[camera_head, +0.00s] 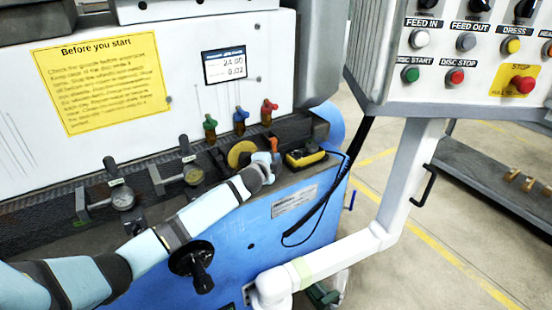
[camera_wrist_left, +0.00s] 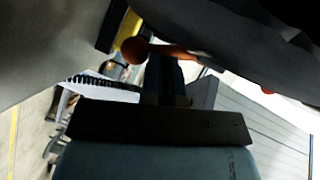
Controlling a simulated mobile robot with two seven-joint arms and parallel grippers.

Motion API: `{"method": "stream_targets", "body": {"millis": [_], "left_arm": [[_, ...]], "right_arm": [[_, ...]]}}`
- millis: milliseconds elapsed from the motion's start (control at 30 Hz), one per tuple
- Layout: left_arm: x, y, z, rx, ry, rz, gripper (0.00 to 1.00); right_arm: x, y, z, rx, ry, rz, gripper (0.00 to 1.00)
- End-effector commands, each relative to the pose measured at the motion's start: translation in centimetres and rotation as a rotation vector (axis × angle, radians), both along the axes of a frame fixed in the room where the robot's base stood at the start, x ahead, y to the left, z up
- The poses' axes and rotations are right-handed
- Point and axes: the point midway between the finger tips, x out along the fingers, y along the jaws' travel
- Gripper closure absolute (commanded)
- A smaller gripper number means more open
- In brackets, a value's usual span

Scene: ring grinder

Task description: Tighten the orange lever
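The orange lever (camera_head: 274,144) sits on the front of the grinder, just right of a round yellow-brown knob, and is mostly hidden by my left gripper (camera_head: 268,162). In the left wrist view the lever shows a round orange ball end (camera_wrist_left: 134,50) and a rod running right from it. The dark fingers of my left gripper (camera_wrist_left: 167,66) are close together there, with their tips at the rod. I cannot tell whether they are clamped on it. My right gripper is in neither view.
Green, blue and red-topped valves (camera_head: 240,121) stand above the lever. A yellow device (camera_head: 305,155) with a black cable is close on the right. Dial gauges (camera_head: 122,198) are left, a black handwheel (camera_head: 192,262) is below. The button console (camera_head: 465,60) hangs at upper right.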

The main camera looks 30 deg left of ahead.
Motion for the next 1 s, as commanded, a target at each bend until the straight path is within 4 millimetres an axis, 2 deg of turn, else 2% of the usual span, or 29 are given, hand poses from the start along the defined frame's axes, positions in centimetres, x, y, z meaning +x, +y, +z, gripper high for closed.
{"method": "stream_targets", "body": {"millis": [33,100,433,667,1000], "left_arm": [[0.2,-0.1,-0.8,0.031,-0.027,-0.004,1.0],[0.3,0.1,-1.0,0.081,-0.058,-0.003,1.0],[0.8,0.8,-1.2,0.255,-0.159,-0.005,1.0],[0.9,1.1,-1.0,0.31,-0.192,-0.005,1.0],[1.0,1.1,-0.9,0.323,-0.2,-0.006,1.0]], "right_arm": [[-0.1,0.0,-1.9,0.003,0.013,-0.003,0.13],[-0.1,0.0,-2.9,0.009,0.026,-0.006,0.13],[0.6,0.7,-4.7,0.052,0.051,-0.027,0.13],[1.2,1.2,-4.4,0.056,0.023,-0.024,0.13],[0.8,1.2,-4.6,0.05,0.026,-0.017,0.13]]}}
